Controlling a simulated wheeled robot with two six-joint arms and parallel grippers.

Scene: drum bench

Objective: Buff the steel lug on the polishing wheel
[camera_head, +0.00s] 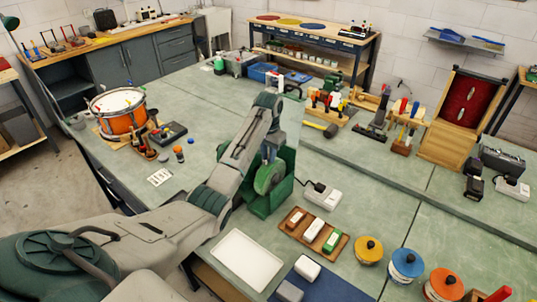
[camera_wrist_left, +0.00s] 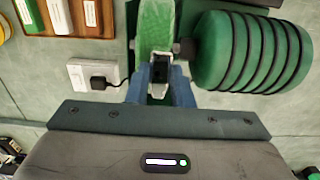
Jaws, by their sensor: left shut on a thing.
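My left gripper (camera_head: 268,152) reaches down from above to the green bench polisher. In the left wrist view its blue fingers (camera_wrist_left: 161,88) are shut on the steel lug (camera_wrist_left: 160,57), a small silver piece with a dark part between the fingers. The green polishing wheel (camera_head: 268,178) is right at the fingertips; in the left wrist view the wheel (camera_wrist_left: 156,22) lies just beyond the lug. They look touching or very close; I cannot tell which. The green ribbed motor (camera_wrist_left: 250,52) sits beside the wheel. The lug is hidden in the head view. My right gripper is not in view.
A white tray (camera_head: 248,260) lies in front of the polisher. A power socket (camera_head: 322,196) and a wooden holder with bars (camera_head: 314,232) stand to its right. Yellow (camera_head: 368,250), blue (camera_head: 407,264) and orange (camera_head: 444,284) round pots follow. A drum (camera_head: 117,112) stands at left.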

